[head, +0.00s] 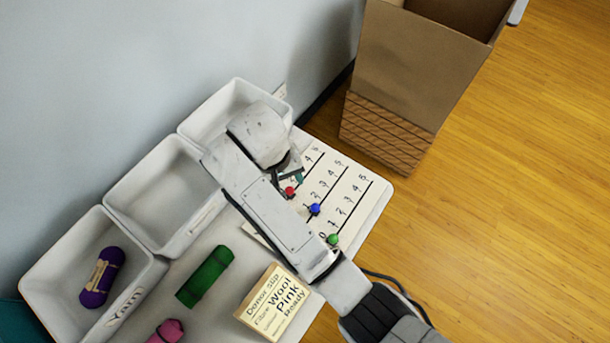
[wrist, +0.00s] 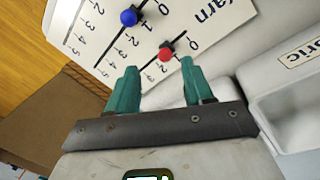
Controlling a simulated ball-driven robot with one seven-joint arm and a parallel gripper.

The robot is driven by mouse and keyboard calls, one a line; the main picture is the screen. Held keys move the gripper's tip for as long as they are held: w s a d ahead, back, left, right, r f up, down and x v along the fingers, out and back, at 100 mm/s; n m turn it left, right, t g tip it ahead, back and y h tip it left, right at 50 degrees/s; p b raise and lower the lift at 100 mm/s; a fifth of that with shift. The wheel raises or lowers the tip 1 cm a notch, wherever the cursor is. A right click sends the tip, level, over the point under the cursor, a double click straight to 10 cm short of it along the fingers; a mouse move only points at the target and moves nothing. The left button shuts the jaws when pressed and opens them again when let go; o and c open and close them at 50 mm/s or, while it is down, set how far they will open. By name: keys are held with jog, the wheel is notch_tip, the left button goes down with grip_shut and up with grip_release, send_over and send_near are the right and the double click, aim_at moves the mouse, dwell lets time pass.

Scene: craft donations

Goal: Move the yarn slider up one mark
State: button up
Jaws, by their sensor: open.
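The white slider board (head: 368,196) lies on the table with numbered tracks. It carries a red knob (head: 289,191), a blue knob (head: 315,208) and a green knob (head: 333,239). In the wrist view the printed word ending "arn" (wrist: 212,12) lines up with the 0 end of the red knob's track. There the red knob (wrist: 165,54) sits near the low end, and the blue knob (wrist: 128,18) is on the neighbouring track. My gripper (wrist: 157,68) is open, its teal fingers on either side of the red knob in the picture. Contact cannot be told. My arm hides part of the board.
Three white bins stand along the wall; the near bin (head: 42,262) holds a purple yarn skein (head: 102,277). A green roll (head: 205,277), a pink bundle (head: 167,331) and a donor slip block (head: 273,302) lie near. A large cardboard box (head: 411,70) stands beyond the table.

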aim_at(289, 188)
jog(key=f, duration=0.2)
jog(key=w+f, duration=0.1)
jog(key=f, duration=0.2)
jog(key=w+f, duration=0.1)
jog(key=f, duration=0.2)
jog(key=shift+w+f+p, duration=0.1)
jog(key=shift+f+p, duration=0.05)
jog(key=shift+p, duration=0.15)
grip_shut()
dwell(0.5)
